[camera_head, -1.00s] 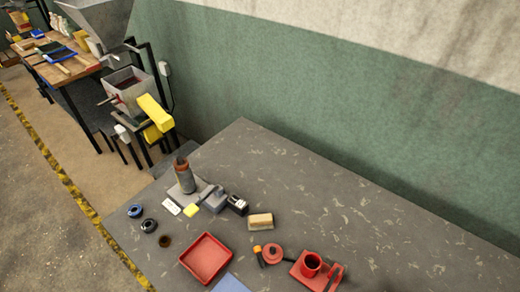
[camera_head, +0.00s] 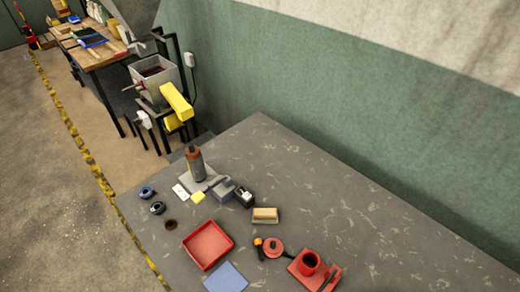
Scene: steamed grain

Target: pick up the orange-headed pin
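A small pin with an orange head (camera_head: 257,242) and a dark shaft lies on the grey table (camera_head: 330,190). It is just left of a round red lidded piece (camera_head: 273,247), close to it or touching; I cannot tell which. Neither of my grippers is in view.
A red tray (camera_head: 208,245), a blue pad (camera_head: 226,278), a red block with a cup (camera_head: 309,263) and a wood-backed brush (camera_head: 265,215) surround the pin. A bottle (camera_head: 194,162) stands at the back left. The table's right side is clear.

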